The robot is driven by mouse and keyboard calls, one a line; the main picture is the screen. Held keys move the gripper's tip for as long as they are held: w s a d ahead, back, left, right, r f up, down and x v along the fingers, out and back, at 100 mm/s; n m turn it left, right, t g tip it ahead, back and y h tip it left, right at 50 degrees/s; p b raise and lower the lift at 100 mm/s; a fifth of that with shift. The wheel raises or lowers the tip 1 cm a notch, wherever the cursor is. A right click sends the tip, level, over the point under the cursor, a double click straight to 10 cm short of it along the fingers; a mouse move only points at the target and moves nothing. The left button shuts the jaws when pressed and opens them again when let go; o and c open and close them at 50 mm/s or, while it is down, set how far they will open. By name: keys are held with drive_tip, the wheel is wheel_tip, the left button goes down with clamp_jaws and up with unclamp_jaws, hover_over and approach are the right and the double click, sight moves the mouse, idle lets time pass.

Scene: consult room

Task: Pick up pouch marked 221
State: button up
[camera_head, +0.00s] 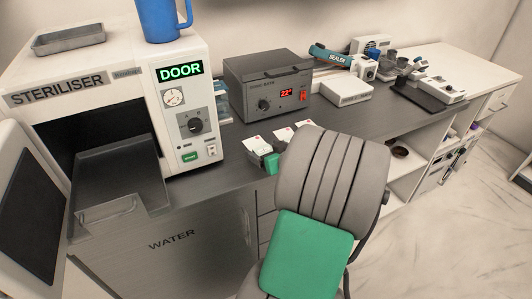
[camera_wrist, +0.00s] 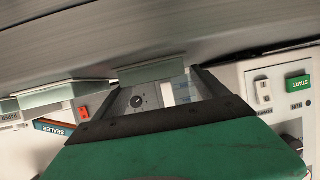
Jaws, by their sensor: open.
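In the wrist view, pale greenish pouch-like pieces show edge-on, one (camera_wrist: 150,73) by my fingertips and another (camera_wrist: 65,97) further left. My gripper (camera_wrist: 157,80) is open, its dark fingers spread either side of the nearer piece. I cannot tell whether that piece lies between them or just beyond. Nothing looks held.
The steriliser (camera_head: 190,95) stands left, its door open. A grey heater box (camera_head: 268,90) with a red display stands behind the pouches. A sealer (camera_head: 333,56) and a white box (camera_head: 345,91) are further right. A grey ribbed shape (camera_head: 330,180) with a green panel covers the counter front.

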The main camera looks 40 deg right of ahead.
drive_tip(key=shift+w+d+f, duration=0.1)
drive_tip(key=shift+w+f, duration=0.15)
drive_tip(key=shift+w, duration=0.25)
drive_tip(key=shift+c, duration=0.4)
drive_tip(key=c, duration=1.3)
drive_tip(key=shift+r, duration=0.2)
